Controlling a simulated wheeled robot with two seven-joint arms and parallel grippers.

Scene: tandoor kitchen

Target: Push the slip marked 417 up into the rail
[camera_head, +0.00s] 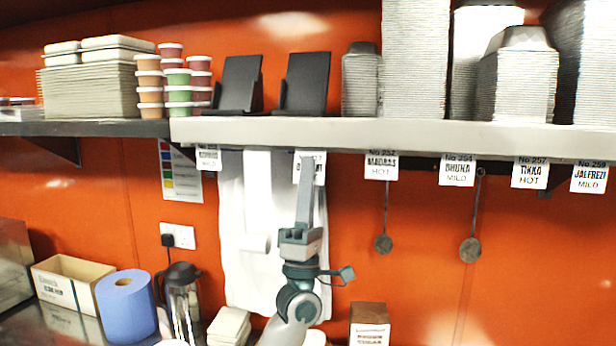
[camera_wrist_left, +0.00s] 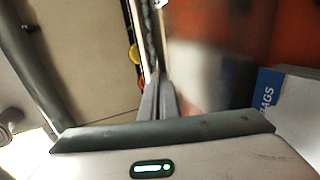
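A white slip (camera_head: 319,172) hangs from the rail (camera_head: 400,134) along the shelf's front edge. Its lower edge sits a little lower than its neighbours'. My fingers cover part of it, so I cannot read its number. My left gripper (camera_head: 306,160) points upward at this slip, its tips over the slip's face; I cannot tell whether they touch it. In the left wrist view the two fingers (camera_wrist_left: 157,85) lie close together with nothing visible between them. My right gripper is not in view.
Other slips hang along the rail, such as the Madras slip (camera_head: 381,166) and the Bhuna slip (camera_head: 458,170). Two ladles, one a dark ladle (camera_head: 470,249), hang below. Black holders (camera_head: 305,83) and stacked containers (camera_head: 415,60) stand above. A jug (camera_head: 183,300) stands below left.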

